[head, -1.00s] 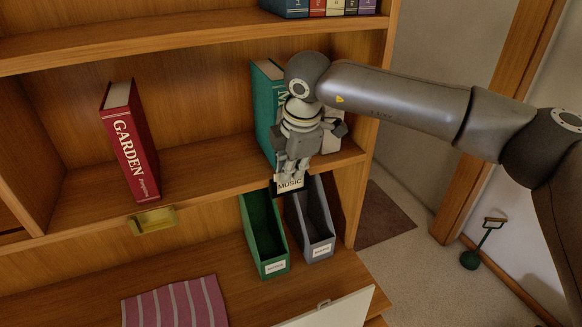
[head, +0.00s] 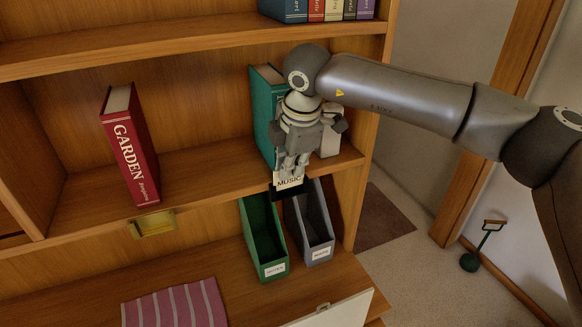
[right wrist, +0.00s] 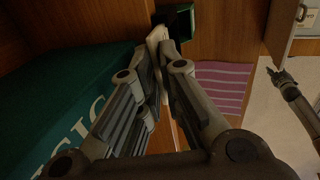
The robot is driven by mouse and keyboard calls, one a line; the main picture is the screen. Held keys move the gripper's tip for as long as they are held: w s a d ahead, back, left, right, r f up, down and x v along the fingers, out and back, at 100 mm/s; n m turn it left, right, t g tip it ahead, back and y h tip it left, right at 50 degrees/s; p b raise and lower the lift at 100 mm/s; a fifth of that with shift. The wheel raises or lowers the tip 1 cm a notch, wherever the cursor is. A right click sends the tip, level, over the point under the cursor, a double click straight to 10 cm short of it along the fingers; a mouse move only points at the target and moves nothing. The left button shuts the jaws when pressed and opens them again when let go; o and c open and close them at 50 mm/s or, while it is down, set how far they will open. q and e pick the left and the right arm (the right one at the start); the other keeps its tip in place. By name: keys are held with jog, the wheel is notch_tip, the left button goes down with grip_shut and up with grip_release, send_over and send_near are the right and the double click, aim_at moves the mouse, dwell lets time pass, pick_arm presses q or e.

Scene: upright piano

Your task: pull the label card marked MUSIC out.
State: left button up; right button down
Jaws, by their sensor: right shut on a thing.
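The label card marked MUSIC (head: 289,182) is a small cream card at the front edge of the middle shelf, in front of a black holder (head: 276,194). My right gripper (head: 291,172) points down and is shut on the card's upper part. In the right wrist view the pale card (right wrist: 157,40) shows between the fingertips, with the dark holder just beyond it. I cannot tell how much of the card is inside the holder. My left gripper (right wrist: 283,78) shows small at the right of the right wrist view; its jaw opening is unclear.
A teal book (head: 264,105) stands behind my right gripper. A red GARDEN book (head: 130,145) stands to the left, above a brass pull (head: 152,222). Green (head: 264,240) and grey (head: 314,225) file boxes stand below. A striped cloth (head: 175,305) lies lower left.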

notch_tip(320, 180, up, 2)
jog(key=shift+w+r+p, duration=0.1)
jog(key=shift+r+p, duration=0.15)
jog(key=shift+p, duration=0.05)
dwell(0.3)
jog(key=shift+w+a+r, duration=0.1)
jog(key=shift+a+r, duration=0.05)
jog(key=shift+r, duration=0.2)
jog(key=shift+r, duration=0.15)
notch_tip(320, 180, up, 9)
jog(key=p, duration=0.2)
dwell(1.2)
jog(key=shift+f, duration=0.3)
